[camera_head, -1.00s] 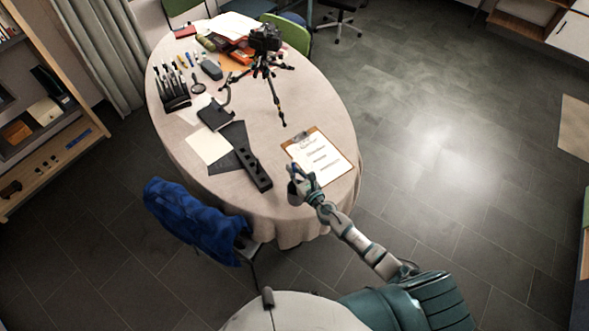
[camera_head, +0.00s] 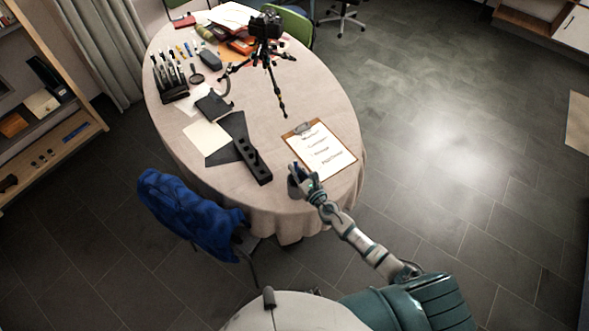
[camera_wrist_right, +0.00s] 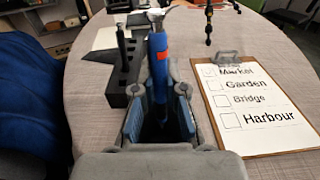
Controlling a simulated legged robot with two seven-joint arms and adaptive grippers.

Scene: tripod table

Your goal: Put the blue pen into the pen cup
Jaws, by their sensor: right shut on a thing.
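My right gripper (camera_head: 299,180) is over the near end of the table, between a black block and a clipboard. In the right wrist view, my right gripper (camera_wrist_right: 160,112) is shut on the blue pen (camera_wrist_right: 158,62). The pen stands nearly upright between the fingers and has an orange-red patch; its lower end is hidden between them. I cannot pick out a pen cup for certain. A black holder with several pens (camera_head: 174,88) stands at the far left of the table. My left gripper is not in view.
The black block (camera_head: 252,163) with holes lies left of my right gripper; a dark upright piece (camera_wrist_right: 122,48) stands at it. The clipboard (camera_head: 320,150) lies to the right. A tripod with camera (camera_head: 265,50) stands farther back. A blue-draped chair (camera_head: 185,212) is at the near left.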

